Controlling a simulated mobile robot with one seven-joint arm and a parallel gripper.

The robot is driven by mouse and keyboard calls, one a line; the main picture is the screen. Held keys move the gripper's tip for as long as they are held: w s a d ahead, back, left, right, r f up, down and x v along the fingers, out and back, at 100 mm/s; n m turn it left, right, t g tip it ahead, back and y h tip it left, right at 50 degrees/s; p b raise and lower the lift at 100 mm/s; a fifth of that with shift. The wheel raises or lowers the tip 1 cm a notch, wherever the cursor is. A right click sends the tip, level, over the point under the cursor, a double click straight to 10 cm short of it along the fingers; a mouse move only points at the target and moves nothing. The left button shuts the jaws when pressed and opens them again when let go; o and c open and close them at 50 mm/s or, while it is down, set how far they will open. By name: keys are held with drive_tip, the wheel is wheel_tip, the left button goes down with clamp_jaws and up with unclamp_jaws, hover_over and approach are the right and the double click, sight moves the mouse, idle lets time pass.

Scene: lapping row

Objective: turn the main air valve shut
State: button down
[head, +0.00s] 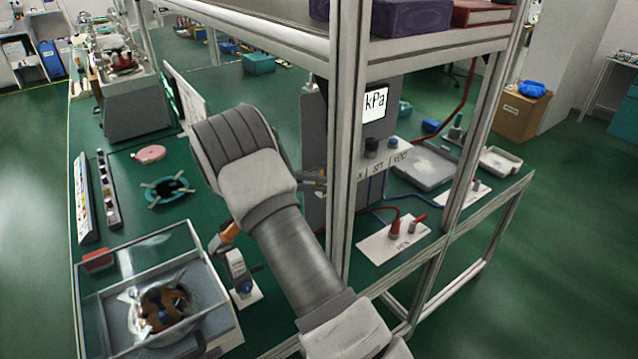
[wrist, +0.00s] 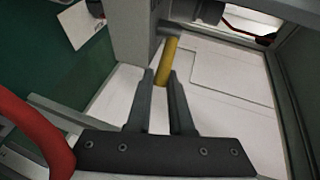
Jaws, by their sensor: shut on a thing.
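A yellow lever handle (wrist: 169,52), which I take to be the main air valve's, shows in the wrist view, joined to a grey fitting at its far end. My gripper (wrist: 163,75) is shut on the lever's near part, one dark finger on each side. In the head view my own arm hides most of my gripper, and the lever cannot be made out clearly there. The valve's body and any markings on it are mostly hidden.
A grey unit with a kPa display (head: 374,102) stands beside the aluminium frame post (head: 347,130). A red hose (wrist: 35,125) curves close by at left in the wrist view.

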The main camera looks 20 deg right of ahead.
idle(0.3)
drive_tip(key=shift+s+d+f+n+t+y+b, duration=0.15)
drive_tip(key=shift+d+n+t+y+b, duration=0.4)
drive_tip(key=shift+n+t+b, duration=1.1)
drive_tip(key=shift+s+d+r+n+t+y+b, duration=0.1)
drive_tip(key=shift+d+n+t+b, duration=1.05)
drive_tip(key=shift+t, duration=1)
drive_tip(key=shift+s+d+f+n+t+y+b, duration=0.15)
drive_tip(key=shift+d+n+t+y+b, duration=0.25)
drive_tip(key=shift+n+t+b, duration=1.05)
drive_tip(key=shift+r+n+t+p, duration=0.15)
drive_tip(key=shift+n+t+p, duration=0.2)
drive_tip(key=shift+t, duration=0.2)
drive_tip(key=c, duration=0.8)
unclamp_jaws()
drive_tip(key=shift+c, duration=0.2)
